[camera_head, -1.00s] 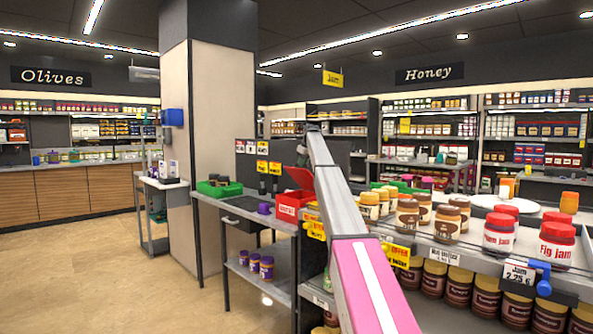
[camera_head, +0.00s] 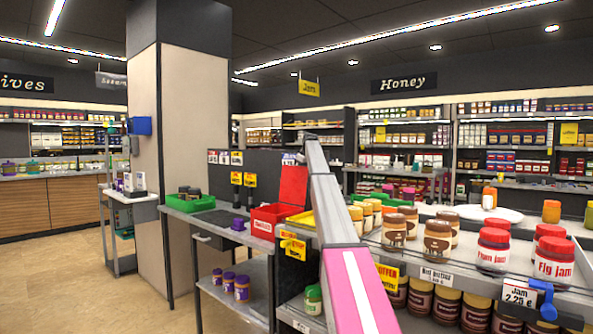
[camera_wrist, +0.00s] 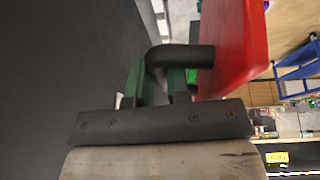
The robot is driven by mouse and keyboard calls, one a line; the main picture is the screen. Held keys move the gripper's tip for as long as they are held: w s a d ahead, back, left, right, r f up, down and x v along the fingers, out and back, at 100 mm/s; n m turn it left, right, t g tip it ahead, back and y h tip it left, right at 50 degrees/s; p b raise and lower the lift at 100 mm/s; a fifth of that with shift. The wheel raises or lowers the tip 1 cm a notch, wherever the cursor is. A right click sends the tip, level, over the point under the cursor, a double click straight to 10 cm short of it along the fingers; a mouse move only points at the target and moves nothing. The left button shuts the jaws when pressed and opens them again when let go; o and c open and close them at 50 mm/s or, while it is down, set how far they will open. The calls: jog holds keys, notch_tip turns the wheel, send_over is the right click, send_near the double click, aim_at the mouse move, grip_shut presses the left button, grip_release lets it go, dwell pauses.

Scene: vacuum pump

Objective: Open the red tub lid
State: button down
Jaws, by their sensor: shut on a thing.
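The red tub (camera_head: 268,222) stands on the grey counter in the head view, left of my arm. Its red lid (camera_head: 293,186) stands up steeply at the tub's right side, clear of the opening. My arm covers part of the area to its right. In the wrist view my gripper (camera_wrist: 163,78) has its green fingers shut on the black lid handle (camera_wrist: 180,56), which joins the red lid (camera_wrist: 236,45). My gripper is hidden behind my arm in the head view.
A green tub (camera_head: 195,204) and a purple lid (camera_head: 238,223) are left of the red tub. A yellow tub (camera_head: 302,219) is close on its right. Jars (camera_head: 437,240) crowd the right-hand shelf. Open floor (camera_head: 75,270) lies at the left.

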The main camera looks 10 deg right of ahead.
jog(key=shift+w+d+f, duration=0.35)
jog(key=shift+d, duration=0.2)
jog(key=shift+w+d+f, duration=0.35)
jog(key=shift+d, duration=0.3)
jog(key=c, duration=1.1)
grip_release()
jog(key=shift+d, duration=0.1)
jog(key=shift+r, duration=0.1)
jog(key=v, duration=1.1)
jog(key=shift+a+r, duration=0.25)
jog(key=shift+a, duration=0.15)
jog(key=shift+s, duration=0.1)
